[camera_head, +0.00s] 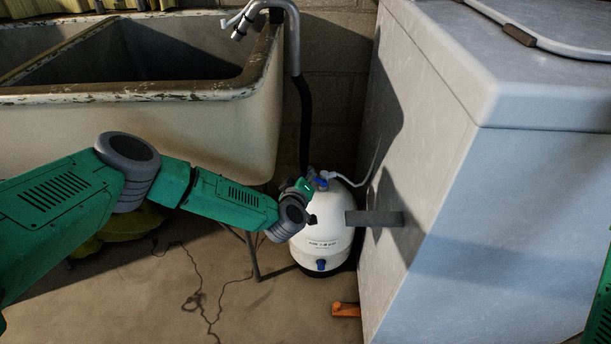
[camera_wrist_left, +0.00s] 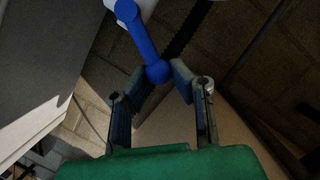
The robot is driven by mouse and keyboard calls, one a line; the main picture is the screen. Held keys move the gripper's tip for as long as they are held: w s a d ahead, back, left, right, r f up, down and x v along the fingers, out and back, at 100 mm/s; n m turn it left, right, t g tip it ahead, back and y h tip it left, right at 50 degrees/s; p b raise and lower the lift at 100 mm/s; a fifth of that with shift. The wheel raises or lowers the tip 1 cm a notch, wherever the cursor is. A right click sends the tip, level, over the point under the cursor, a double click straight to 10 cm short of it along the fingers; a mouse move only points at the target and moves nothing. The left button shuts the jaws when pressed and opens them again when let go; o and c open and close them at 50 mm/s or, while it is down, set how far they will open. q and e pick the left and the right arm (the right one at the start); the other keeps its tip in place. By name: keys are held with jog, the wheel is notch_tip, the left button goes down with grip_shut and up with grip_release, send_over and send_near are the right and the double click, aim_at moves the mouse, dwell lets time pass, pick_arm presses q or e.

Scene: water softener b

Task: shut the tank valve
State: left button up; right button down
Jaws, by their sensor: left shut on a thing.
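The white tank (camera_head: 325,226) stands upright on the floor between the sink and the big grey box. In the head view my left gripper (camera_head: 306,188) is at the tank top, partly hidden by my wrist. My right gripper is not in view.
A worn double sink (camera_head: 180,125) fills the upper left. A large grey box (camera_head: 455,180) stands close on the tank's right. A black hose (camera_head: 305,120) runs down behind the tank. An orange object (camera_head: 346,310) lies on the floor by the box. Open floor lies front left.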

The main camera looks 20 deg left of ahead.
pick_arm(q)
jog(key=shift+d+r+p, duration=0.3)
jog(key=shift+d+r, duration=0.2)
jog(key=shift+d, duration=0.35)
jog(key=shift+w+d+r, duration=0.15)
jog(key=shift+d+r, duration=0.2)
jog(key=shift+d, duration=0.3)
jog(key=shift+o, duration=0.4)
jog(key=shift+w+d+r, duration=0.25)
jog(key=shift+d+r, duration=0.1)
jog(key=shift+d, duration=0.5)
